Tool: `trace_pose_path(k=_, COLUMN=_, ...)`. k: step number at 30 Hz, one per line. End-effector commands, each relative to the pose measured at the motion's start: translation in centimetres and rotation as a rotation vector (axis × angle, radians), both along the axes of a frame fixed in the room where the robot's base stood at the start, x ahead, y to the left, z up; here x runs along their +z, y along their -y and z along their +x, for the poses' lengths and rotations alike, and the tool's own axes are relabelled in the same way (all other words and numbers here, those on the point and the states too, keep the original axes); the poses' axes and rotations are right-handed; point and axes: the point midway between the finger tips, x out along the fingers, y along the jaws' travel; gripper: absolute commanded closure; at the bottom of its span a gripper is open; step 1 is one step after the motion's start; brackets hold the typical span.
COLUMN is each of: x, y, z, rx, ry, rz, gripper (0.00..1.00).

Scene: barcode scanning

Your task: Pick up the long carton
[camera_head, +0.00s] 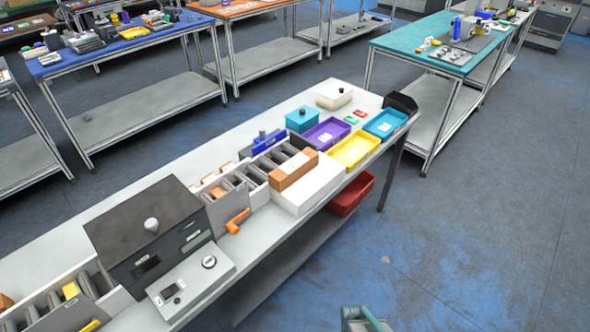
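A long orange-brown carton (294,170) lies lengthwise on top of a longer white box (309,188), near the front edge of the white table, right of its middle. Nothing touches the carton from above. A grey-green part, which looks like mine, shows at the bottom edge of the picture, over the floor and well apart from the carton. My gripper's fingers are not visible, so I cannot see whether they are open or shut.
Right of the carton are purple (309,140), yellow (369,140) and blue (398,117) trays. A red bin (359,188) sits below the table's front edge. Open floor lies in front.

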Motion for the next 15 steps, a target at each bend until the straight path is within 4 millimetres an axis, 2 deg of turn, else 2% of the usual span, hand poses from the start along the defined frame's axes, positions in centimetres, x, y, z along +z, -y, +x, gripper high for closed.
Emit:
trace_pose_path(k=13, x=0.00, y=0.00, z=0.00, rx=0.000, ry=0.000, rz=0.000, gripper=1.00)
trace_pose_path(k=14, x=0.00, y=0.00, z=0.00, rx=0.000, ry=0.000, rz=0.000, gripper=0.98)
trace_pose_path(k=15, x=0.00, y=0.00, z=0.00, rx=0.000, ry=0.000, rz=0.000, gripper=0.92)
